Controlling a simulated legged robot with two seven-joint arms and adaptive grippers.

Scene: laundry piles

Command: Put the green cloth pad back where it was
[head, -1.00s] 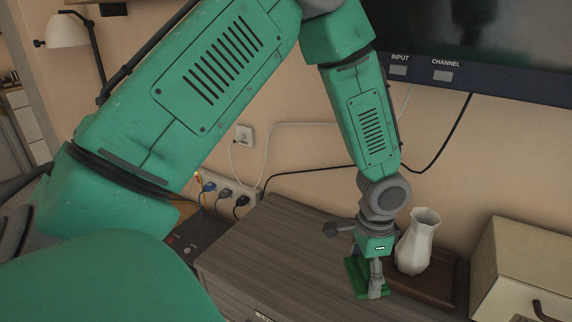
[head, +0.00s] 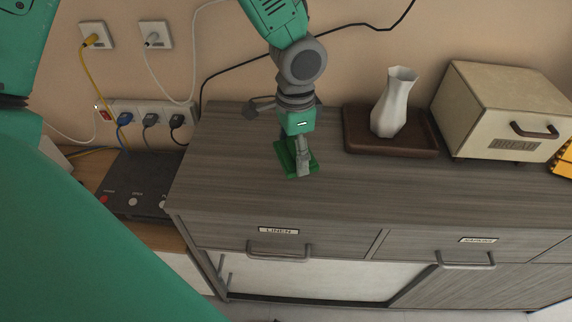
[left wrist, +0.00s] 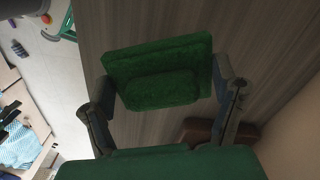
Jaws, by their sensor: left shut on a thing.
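The green cloth pad (head: 287,158) is at the left part of the grey wooden cabinet top (head: 230,150) in the head view. My left gripper (head: 302,165) points down over it and is shut on it. In the left wrist view the pad (left wrist: 155,58) lies between the two fingers of my left gripper (left wrist: 163,95), with a smaller raised green block on its face. Whether the pad touches the cabinet top is hard to tell. My right gripper is not in view.
A brown tray (head: 365,145) with a white vase (head: 393,105) stands right of the pad. A cream bread box (head: 490,105) is farther right. Cables run along the wall behind. A dark power box (head: 135,180) sits lower left. The cabinet front edge is clear.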

